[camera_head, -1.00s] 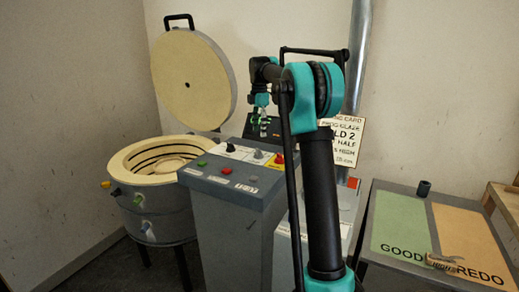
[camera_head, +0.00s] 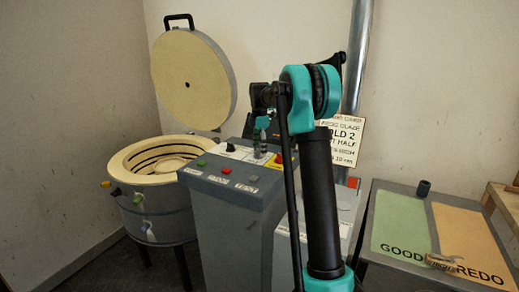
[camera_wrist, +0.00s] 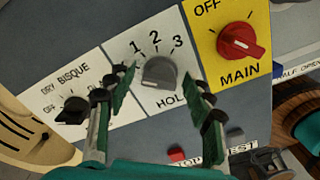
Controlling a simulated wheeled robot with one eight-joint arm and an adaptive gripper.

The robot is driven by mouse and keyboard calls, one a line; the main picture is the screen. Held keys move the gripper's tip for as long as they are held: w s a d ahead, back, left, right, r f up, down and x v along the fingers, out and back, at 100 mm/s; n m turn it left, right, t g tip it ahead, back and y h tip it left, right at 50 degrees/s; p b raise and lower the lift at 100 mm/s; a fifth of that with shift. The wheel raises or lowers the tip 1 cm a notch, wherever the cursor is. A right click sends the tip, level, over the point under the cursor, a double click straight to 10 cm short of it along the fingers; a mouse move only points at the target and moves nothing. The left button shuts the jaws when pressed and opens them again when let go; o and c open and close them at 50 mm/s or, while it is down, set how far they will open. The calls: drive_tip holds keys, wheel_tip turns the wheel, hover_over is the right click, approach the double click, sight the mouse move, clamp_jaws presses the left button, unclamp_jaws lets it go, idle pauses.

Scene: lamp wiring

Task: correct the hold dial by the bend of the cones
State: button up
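The grey hold dial (camera_wrist: 158,72) sits on a white label with the marks 1, 2 and 3, on the control box (camera_head: 232,189). My gripper (camera_wrist: 161,82) is open, with one finger on each side of the dial and apart from it. In the head view my gripper (camera_head: 261,148) hangs low over the panel and hides the dial. I cannot tell which mark the dial points to. The small cone piece (camera_head: 441,262) lies on the side table between the GOOD and REDO fields; its bend is too small to read. A card (camera_head: 342,140) behind my arm reads partly "OLD 2" and "HALF".
The red main switch (camera_wrist: 242,42) on yellow and the black bisque dial (camera_wrist: 73,110) flank the hold dial. Red, green and grey buttons sit along the panel's front. The kiln (camera_head: 155,205) stands open at left, its lid (camera_head: 190,80) raised. A dark cup (camera_head: 424,188) stands on the side table.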

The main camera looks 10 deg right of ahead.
drive_tip(key=c, duration=0.9)
drive_tip(key=shift+m, duration=0.4)
drive_tip(key=shift+s+m, duration=0.1)
drive_tip(key=shift+m, duration=2.9)
drive_tip(key=o, duration=1.1)
drive_tip(key=shift+o, duration=0.2)
wheel_tip(320, 180, up, 12)
